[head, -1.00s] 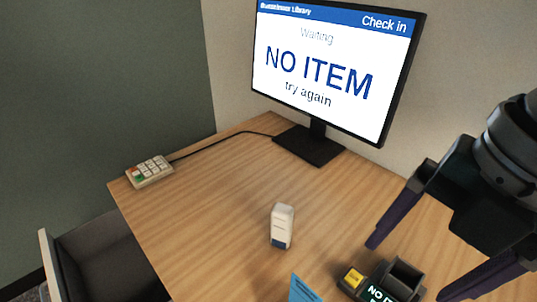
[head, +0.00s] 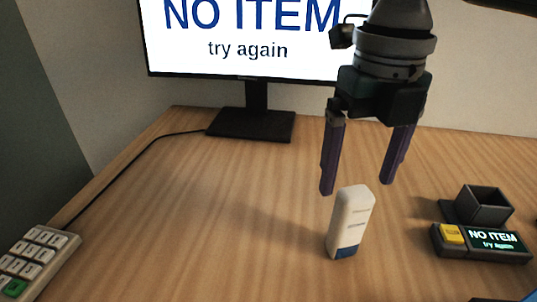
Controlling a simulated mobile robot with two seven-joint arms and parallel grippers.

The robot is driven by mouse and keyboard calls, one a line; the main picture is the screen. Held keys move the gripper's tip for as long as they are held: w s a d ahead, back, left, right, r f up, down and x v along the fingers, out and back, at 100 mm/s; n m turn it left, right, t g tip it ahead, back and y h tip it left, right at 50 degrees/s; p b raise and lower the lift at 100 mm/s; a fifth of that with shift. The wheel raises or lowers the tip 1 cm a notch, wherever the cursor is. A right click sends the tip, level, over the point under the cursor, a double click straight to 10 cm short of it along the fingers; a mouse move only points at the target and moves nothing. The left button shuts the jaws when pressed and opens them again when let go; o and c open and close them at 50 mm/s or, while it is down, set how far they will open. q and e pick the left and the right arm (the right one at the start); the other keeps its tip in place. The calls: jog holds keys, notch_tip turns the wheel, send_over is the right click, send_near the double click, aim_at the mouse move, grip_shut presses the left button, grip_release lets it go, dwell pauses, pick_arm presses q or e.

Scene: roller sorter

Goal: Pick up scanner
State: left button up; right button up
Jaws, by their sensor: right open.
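The scanner appears to be the small white upright device with a blue lower end (head: 351,220), standing on the wooden desk in the head view. My right gripper (head: 358,188) points down with its two purple-grey fingers spread apart and nothing between them. The fingertips are above and around the top of the white device in the picture; I cannot tell the exact depth, and no contact is clear. My left gripper is not in view.
A monitor (head: 252,122) reading "NO ITEM try again" stands at the back. A keypad (head: 36,262) is at the lower left with a black cable. A dark cradle (head: 485,205) and small display unit (head: 490,243) with a yellow button stand at right. The desk (head: 200,220) is clear left of the device.

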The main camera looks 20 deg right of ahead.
aim_at(352, 213)
jog(key=f, duration=0.4)
jog(key=f+b, duration=0.1)
jog(key=f, duration=0.2)
jog(key=shift+s+a, duration=0.1)
jog(key=shift+s, duration=0.25)
jog(key=shift+c, duration=0.3)
grip_shut()
